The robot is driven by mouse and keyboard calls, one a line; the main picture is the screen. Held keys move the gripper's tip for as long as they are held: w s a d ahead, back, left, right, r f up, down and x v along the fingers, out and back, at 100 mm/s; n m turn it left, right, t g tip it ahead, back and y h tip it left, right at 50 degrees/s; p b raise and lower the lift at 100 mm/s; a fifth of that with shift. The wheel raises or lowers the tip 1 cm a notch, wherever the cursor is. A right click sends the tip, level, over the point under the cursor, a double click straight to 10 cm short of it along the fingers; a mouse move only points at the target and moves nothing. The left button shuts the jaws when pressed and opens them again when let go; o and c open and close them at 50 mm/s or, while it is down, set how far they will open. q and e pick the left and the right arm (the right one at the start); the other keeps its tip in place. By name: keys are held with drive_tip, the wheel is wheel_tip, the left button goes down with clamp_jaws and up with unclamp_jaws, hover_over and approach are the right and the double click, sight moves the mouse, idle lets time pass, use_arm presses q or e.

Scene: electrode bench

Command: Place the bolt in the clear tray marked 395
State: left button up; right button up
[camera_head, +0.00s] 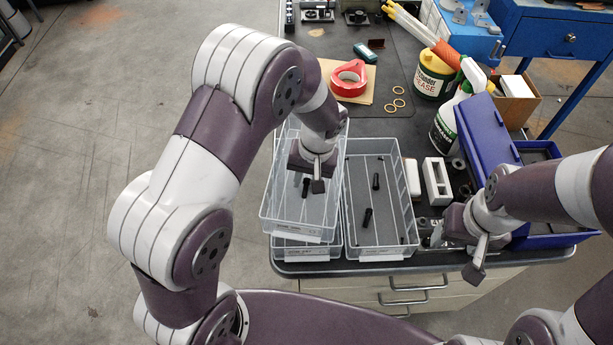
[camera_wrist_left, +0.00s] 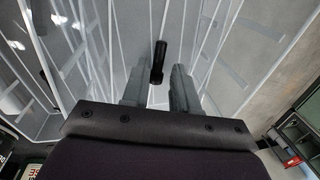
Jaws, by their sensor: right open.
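My left gripper (camera_head: 317,186) reaches down into the upper left clear tray (camera_head: 268,210), which sits on another clear tray (camera_head: 290,250). A black bolt (camera_head: 305,187) is in the upper tray beside the gripper. In the left wrist view the bolt (camera_wrist_left: 158,62) shows between and beyond the two fingers (camera_wrist_left: 155,88), which stand apart. The right clear tray (camera_head: 350,215) holds an upper black bolt (camera_head: 376,181) and a lower one (camera_head: 367,218). Tray labels are too small to read. My right gripper (camera_head: 474,258) is open near the bench's front edge.
A white block (camera_head: 437,181) and small metal parts stand right of the trays. A blue bin (camera_head: 485,130), spray bottle (camera_head: 446,128) and grease tub (camera_head: 432,75) are behind. A red tape roll (camera_head: 348,79) lies on cardboard behind the trays.

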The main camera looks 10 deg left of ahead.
use_arm(q)
wheel_tip(320, 180, up, 12)
drive_tip(key=d+f, duration=0.1)
drive_tip(key=d, duration=0.1)
drive_tip(key=shift+m+t+h, duration=0.7)
drive_tip(key=shift+t+h, duration=0.1)
drive_tip(key=shift+h, duration=0.1)
drive_tip(key=s+a, duration=0.2)
drive_tip(key=s, duration=0.1)
drive_tip(key=s+a+f, duration=0.1)
drive_tip(key=s+a, duration=0.2)
drive_tip(key=s, duration=0.1)
drive_tip(key=s+a, duration=0.3)
drive_tip(key=s, duration=0.1)
drive_tip(key=shift+s+a+f, duration=0.1)
drive_tip(key=shift+s+f, duration=0.15)
drive_tip(key=shift+f, duration=0.05)
drive_tip(key=shift+s, duration=0.1)
drive_tip(key=shift+f, duration=0.1)
